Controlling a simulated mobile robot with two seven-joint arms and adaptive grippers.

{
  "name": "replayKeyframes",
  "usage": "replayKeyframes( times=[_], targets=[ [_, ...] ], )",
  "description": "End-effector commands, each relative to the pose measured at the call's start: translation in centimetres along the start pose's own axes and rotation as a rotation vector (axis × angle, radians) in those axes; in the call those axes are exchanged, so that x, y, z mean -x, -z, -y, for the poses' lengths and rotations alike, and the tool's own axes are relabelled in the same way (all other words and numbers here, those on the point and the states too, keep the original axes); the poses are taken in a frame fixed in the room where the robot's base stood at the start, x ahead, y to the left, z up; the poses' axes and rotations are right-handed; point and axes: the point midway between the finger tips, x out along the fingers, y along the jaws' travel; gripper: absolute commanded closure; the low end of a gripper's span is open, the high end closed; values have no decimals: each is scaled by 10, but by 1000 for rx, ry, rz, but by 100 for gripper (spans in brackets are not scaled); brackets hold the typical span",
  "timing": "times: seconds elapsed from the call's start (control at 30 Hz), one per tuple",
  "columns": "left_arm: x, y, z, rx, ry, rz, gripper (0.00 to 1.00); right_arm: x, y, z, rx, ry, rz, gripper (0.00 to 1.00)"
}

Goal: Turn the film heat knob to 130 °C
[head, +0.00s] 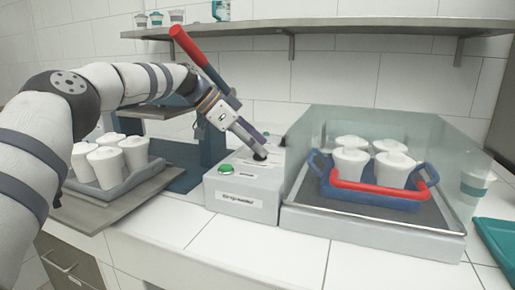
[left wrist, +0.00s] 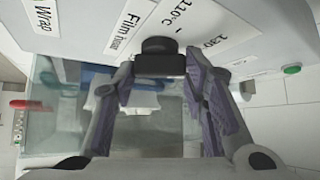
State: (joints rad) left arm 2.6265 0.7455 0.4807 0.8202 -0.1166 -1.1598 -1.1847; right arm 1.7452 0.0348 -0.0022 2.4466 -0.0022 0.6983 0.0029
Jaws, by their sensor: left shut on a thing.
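The film heat knob (left wrist: 160,58) is a small black knob on the sloped top of the white control box (head: 241,205). In the left wrist view it sits between my fingertips, below a white scale label (left wrist: 185,25) reading 110 °C and, further right, what looks like 130. Which mark the knob points to cannot be told. My left gripper (head: 262,152) reaches down to the box top in the head view and is shut on the knob; its purple-grey fingers (left wrist: 160,76) flank it in the left wrist view. My right gripper is not in view.
A clear-walled chamber (head: 300,165) right of the box holds a blue tray (head: 375,200) with a red handle and several lidded white cups. More cups stand on a grey tray (head: 130,182) at left. A press with a red lever (head: 188,46) stands behind my arm. The front counter is clear.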

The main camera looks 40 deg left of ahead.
Motion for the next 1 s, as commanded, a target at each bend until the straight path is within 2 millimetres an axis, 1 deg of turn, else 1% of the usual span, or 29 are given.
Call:
replayKeyframes(
  times=[0.03, 0.47, 0.5, 0.57, 0.87, 0.93, 1.0],
  targets=[
    [-2, -2, 0, -3, -7, 6, 88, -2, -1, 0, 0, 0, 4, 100],
    [-2, -2, -1, -8, -12, 6, 88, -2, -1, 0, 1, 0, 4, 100],
    [-2, -2, -1, -8, -12, 6, 53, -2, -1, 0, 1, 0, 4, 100],
    [-2, -2, -1, -8, -12, 6, 40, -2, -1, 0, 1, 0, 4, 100],
    [0, 0, 0, -8, -10, 3, 40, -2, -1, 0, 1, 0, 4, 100],
    [8, 0, 0, -8, -9, 2, 40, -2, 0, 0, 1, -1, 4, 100],
    [22, 0, 1, -8, -6, 0, 40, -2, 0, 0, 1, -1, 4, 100]
  ],
)
